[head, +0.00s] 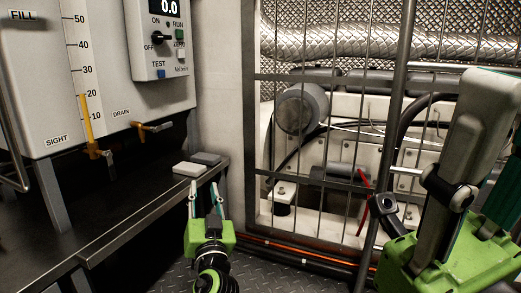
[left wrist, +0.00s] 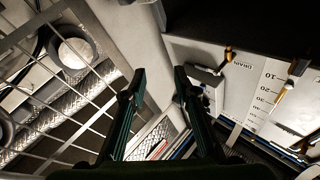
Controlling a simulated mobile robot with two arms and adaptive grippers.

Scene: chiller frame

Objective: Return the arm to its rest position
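My left gripper (head: 204,188) is low in the middle of the head view, with its green body below and its fingers pointing up. It is just in front of the end of the dark bench. In the left wrist view, the two dark fingers of the left gripper (left wrist: 158,76) stand apart with nothing between them. My right gripper (head: 474,150) is large and close at the right edge of the head view. Part of it is cut off, and its finger gap does not show clearly.
The dark bench (head: 125,205) is at left, with two small blocks (head: 188,169) at its end. Above it hangs a white tank panel (head: 40,90) with a sight gauge and a yellow drain valve (head: 140,126). A wire mesh guard (head: 335,190) covers machinery at right.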

